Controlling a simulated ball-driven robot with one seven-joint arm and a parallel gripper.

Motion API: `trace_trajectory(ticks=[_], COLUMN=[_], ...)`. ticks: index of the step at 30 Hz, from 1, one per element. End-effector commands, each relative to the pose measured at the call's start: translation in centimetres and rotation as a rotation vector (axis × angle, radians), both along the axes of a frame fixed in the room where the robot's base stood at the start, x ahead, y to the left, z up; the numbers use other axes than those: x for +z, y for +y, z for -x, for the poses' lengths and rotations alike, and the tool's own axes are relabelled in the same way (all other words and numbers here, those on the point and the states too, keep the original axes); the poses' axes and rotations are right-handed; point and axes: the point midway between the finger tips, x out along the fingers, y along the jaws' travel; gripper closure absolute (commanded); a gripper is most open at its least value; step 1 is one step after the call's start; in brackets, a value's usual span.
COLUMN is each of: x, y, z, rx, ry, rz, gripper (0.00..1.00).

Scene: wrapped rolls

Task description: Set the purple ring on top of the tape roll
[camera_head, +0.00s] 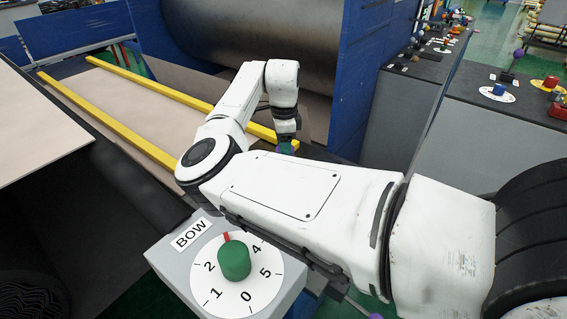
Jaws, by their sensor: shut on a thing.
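My gripper (287,143) points down at the end of my white arm, in front of the large dark grey cylinder. Only its dark upper part shows, with a small greenish patch low on it. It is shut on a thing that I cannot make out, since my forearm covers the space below. I cannot pick out the purple ring or the tape roll. A small purple patch (376,316) shows at the bottom edge, too cut off to identify.
A grey box with a green knob (234,257) and a numbered dial marked BOW stands at the front. Yellow rails (110,122) edge a beige bed at left. Blue panels (364,75) flank the dark cylinder (262,35). Dark-topped counters (500,115) with small objects stand at right.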

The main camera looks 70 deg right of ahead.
Motion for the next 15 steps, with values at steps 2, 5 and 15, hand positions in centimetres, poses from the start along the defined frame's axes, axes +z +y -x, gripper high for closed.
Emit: trace_trajectory(ticks=[2, 5, 15], x=[-0.2, -0.6, -3.8], y=[-0.1, -0.4, -0.6], z=[-0.1, -0.2, -0.3], rx=[-0.001, -0.002, -0.001], ry=[0.0, -0.001, -0.001], rz=[0.0, 0.001, 0.0], gripper=[0.83, 0.83, 0.83])
